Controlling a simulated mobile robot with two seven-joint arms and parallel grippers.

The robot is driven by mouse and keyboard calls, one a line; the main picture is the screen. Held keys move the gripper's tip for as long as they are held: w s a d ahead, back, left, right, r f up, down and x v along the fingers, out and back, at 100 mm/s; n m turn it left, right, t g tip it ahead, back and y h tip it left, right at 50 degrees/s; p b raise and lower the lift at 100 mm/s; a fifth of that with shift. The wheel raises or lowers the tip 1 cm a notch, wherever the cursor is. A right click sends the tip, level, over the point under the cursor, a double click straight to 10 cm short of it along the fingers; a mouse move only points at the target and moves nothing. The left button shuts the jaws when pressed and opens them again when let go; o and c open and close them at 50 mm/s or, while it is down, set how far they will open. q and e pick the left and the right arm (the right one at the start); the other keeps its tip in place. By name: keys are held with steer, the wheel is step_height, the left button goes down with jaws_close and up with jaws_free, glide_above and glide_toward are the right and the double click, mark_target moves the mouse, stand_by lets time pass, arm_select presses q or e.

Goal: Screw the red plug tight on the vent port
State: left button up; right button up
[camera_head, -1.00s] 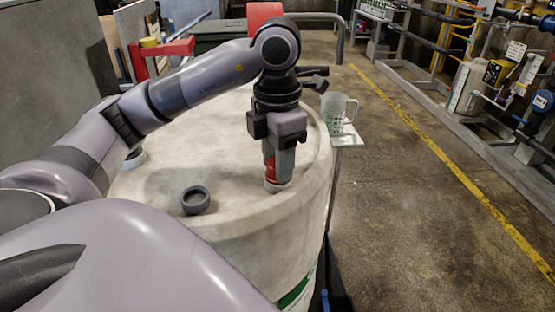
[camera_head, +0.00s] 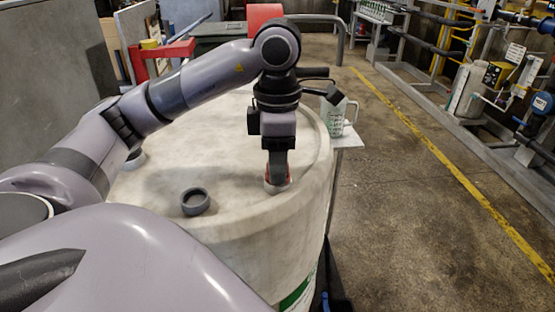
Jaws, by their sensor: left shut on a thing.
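The red plug (camera_head: 288,176) sits at the vent port (camera_head: 277,188) on the drum top, near the drum's right front edge. Only a little red shows beside the fingers of my left gripper (camera_head: 278,172). My left gripper points straight down from above and is shut on the plug. The fingers hide most of the plug, and I cannot tell how deep it sits in the port. The pale ring of the port shows around its foot. My right gripper is not in view.
The large pale drum (camera_head: 235,235) fills the middle. A dark open ring or cap (camera_head: 195,201) lies on its top left of the plug. Open floor lies to the right.

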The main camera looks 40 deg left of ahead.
arm_select(q)
steer(key=m, duration=0.5)
stand_by(0.3)
steer(key=m, duration=0.5)
steer(key=shift+b, duration=0.3)
steer(key=o, duration=1.3)
steer(key=shift+c, duration=0.2)
steer(key=shift+c, duration=0.5)
